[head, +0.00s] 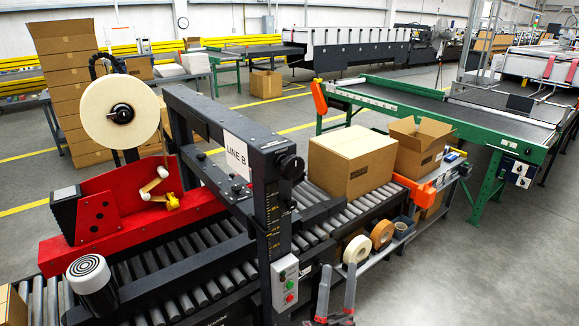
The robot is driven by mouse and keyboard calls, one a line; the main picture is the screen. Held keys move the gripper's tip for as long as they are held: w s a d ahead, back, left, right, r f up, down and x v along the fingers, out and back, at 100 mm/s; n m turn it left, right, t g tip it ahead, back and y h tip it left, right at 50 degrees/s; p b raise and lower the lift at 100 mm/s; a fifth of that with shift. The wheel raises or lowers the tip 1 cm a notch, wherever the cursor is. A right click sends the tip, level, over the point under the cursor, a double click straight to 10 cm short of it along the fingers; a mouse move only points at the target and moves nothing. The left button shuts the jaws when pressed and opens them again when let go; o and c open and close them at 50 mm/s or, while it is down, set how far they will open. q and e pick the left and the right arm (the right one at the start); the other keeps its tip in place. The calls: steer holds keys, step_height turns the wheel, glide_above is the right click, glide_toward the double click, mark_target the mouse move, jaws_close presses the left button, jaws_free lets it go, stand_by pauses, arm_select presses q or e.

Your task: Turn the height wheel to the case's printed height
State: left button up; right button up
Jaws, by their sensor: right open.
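The height wheel, a black round knob (291,166), sits on the side of the dark gantry of the case sealer marked LINE B. A post (272,225) with a yellow height scale stands below it; its figures are too small to read. A closed brown case (350,165) rests on the rollers to the right of the gantry. I cannot make out a printed height on it. My right gripper (338,275) is low in front, pointing up, its two grey fingers apart and empty. It is well below the wheel and not touching it. My left gripper is out of view.
A control box (286,283) with green and red buttons hangs on the post. Tape rolls (357,249) lie on a shelf below the rollers. An open carton (421,144) stands behind the case. A red tape head (110,205) is at left. The floor at right is clear.

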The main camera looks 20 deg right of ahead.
mark_target(296, 168)
steer(key=w+d+r+m+g+y+p, duration=0.35)
steer(key=w+d+m+g+y, duration=0.4)
steer(key=w+d+m, duration=0.6)
steer(key=s+a+r+m+y+p, duration=0.2)
steer(key=s+a+r+m+y, duration=0.1)
steer(key=a+r+m+y, duration=0.75)
steer(key=w+a+n+p, duration=0.1)
steer(key=w, duration=0.4)
steer(key=w+a+f+n+y+p, duration=0.1)
steer(key=w+p, duration=0.1)
steer(key=w, duration=0.3)
steer(key=w+a+n+p, duration=0.1)
steer(key=w+a, duration=0.1)
steer(key=w, duration=0.3)
steer(key=shift+w+a+f+p, duration=0.1)
steer(key=shift+f+p, duration=0.05)
steer(key=shift+p, duration=0.2)
steer(key=shift+w+a+f, duration=0.15)
steer(key=shift+w+a, duration=0.05)
steer(key=shift+w, duration=0.45)
